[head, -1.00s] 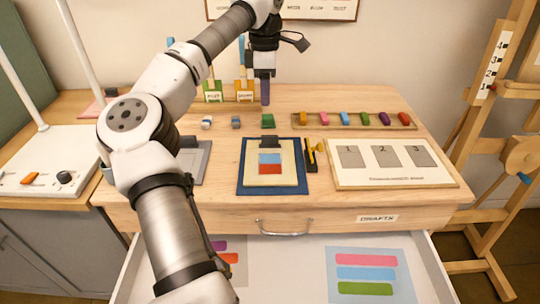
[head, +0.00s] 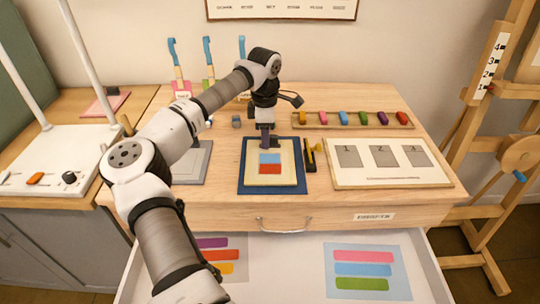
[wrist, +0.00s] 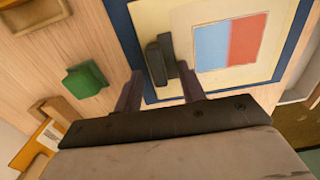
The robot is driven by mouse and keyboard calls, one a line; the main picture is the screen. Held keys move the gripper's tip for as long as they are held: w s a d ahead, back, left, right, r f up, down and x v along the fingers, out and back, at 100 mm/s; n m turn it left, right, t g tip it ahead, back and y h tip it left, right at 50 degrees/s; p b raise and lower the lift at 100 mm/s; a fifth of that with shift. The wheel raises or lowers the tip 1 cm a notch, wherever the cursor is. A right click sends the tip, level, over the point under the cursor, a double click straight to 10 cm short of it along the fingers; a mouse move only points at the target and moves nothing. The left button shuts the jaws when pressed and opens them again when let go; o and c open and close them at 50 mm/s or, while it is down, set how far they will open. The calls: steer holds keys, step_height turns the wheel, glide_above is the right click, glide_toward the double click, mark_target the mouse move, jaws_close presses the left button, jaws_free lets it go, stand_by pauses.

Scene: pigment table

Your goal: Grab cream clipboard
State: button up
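The cream clipboard (head: 252,176) lies flat on a dark blue mat (head: 243,186) on the wooden table. It carries a card with a blue and a red block. My gripper (head: 268,143) points down at the clipboard's far edge, hiding most of its dark clip in the head view. In the wrist view my gripper (wrist: 159,88) is open, its two fingers apart. The clip (wrist: 156,62) shows in the gap ahead of them, with the cream board (wrist: 182,18) around it. I cannot tell whether a finger touches it.
A black-and-yellow tool (head: 309,155) lies close to the mat's right side. A board with numbered grey squares (head: 435,175) is further right, a grey panel (head: 195,165) left. A tray of coloured pieces (head: 325,126) lies behind. The drawer (head: 290,265) stands open in front.

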jaws_close()
steer(key=shift+r, duration=0.1)
stand_by(0.4)
